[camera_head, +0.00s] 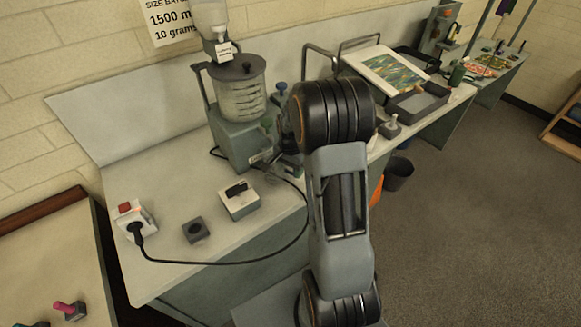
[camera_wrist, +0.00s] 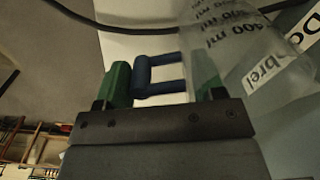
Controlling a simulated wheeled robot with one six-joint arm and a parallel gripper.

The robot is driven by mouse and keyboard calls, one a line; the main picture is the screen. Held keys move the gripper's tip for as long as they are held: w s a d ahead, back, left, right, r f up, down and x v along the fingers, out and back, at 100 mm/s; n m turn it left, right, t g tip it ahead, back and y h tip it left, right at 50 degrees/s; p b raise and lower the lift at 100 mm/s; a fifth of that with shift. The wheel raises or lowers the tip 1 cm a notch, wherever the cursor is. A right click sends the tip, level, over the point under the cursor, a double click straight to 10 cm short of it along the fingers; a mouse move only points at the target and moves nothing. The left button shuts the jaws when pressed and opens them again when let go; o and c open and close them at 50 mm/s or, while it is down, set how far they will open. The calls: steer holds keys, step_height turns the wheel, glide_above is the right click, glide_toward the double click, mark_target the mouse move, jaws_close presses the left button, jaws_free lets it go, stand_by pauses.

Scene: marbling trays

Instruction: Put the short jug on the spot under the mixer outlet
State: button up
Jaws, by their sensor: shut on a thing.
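In the wrist view, my gripper (camera_wrist: 162,84) has its green fingertips around the blue handle of a clear jug (camera_wrist: 222,35) and is shut on it. The jug has printed millilitre marks and a label, partly cut off by the frame; its whole height does not show, nor whether its base touches anything. In the head view, the mixer (camera_head: 240,100) stands on the bench, a grey machine with a clear ribbed vessel on top. My arm hides my gripper and the jug there. The outlet and the spot under it cannot be made out clearly.
On the bench (camera_head: 165,175) are a socket box (camera_head: 133,220) with a black cable, a switch box (camera_head: 238,200) and a small dark block (camera_head: 195,230). A tray (camera_head: 418,103) and a marbled sheet (camera_head: 397,70) lie farther right. A bucket (camera_head: 398,173) stands on the floor.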

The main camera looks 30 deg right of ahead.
steer(key=shift+f, duration=0.15)
steer(key=o, duration=1.2)
step_height(320, 180, up, 12)
steer(key=b, duration=0.1)
steer(key=shift+s+a+r+n+t, duration=0.8)
steer(key=shift+s+a+n, duration=1.3)
steer(key=shift+s, duration=0.6)
steer(key=shift+s+a+r+n+t, duration=0.7)
steer(key=shift+s+a+n, duration=1.4)
steer(key=shift+s, duration=0.65)
steer(key=shift+s+a+r+n+t, duration=0.8)
steer(key=shift+s+a+n, duration=1.3)
steer(key=shift+s, duration=0.6)
steer(key=shift+a, duration=0.1)
